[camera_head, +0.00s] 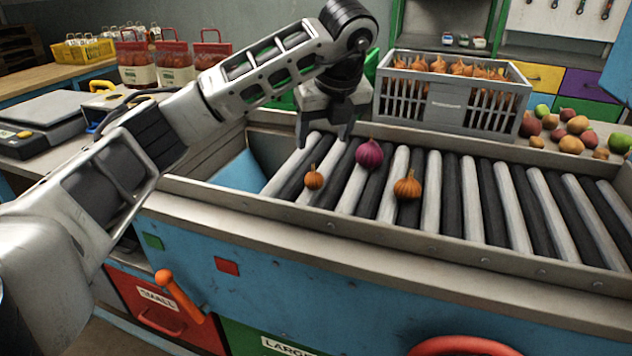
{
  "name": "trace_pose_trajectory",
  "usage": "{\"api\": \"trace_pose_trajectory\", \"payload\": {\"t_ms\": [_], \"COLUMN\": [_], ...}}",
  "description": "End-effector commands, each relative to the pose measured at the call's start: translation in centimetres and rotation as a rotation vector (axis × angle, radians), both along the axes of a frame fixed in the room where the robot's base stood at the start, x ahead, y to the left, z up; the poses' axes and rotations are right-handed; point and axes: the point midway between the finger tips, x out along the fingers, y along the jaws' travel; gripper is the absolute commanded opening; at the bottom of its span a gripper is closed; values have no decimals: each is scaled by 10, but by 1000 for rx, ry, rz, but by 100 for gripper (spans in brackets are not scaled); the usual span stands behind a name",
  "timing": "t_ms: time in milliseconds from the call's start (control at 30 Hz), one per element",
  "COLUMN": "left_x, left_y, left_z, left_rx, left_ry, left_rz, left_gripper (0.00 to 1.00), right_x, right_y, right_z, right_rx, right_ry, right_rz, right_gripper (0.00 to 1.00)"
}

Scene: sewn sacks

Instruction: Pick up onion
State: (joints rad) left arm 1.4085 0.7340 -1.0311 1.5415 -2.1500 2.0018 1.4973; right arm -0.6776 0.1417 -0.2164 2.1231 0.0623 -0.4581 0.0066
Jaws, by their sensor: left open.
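Three onions lie on the roller conveyor (462,195). A small orange onion (314,178) is at the left, a purple-red onion (369,155) is in the middle, and a larger orange onion (407,186) is at the right. My left gripper (322,140) points down above the far side of the rollers, behind the small orange onion and to the left of the purple one. It is open, and no onion shows between its fingers. My right gripper is not in view.
A grey crate full of onions (450,105) stands behind the conveyor. Loose produce (572,145) lies at the right. A scale (40,115) and red-topped net bags (172,62) are at the left. Raised metal edges border the rollers, whose right part is clear.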

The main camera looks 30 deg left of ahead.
Motion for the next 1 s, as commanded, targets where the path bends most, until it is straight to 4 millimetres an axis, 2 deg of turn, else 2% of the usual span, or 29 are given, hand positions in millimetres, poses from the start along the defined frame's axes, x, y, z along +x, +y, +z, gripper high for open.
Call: {"api": "trace_pose_trajectory", "payload": {"t_ms": [100, 300, 567, 800, 1000], "left_x": [5, 14, 19, 27, 29], "left_y": [9, 19, 25, 36, 38], "left_z": [-25, -57, -74, -107, -117], "left_rx": [1, 0, -1, -2, -1], "left_ry": [5, 3, 2, 3, 1], "left_rz": [1, -3, -4, -4, -6], "left_gripper": [62, 62, 62, 62, 62], "right_x": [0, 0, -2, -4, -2], "right_y": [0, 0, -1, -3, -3], "right_z": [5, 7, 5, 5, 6], "right_rx": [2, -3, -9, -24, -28], "right_ry": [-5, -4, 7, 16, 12], "right_rz": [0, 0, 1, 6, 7], "right_gripper": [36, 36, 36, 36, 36]}}
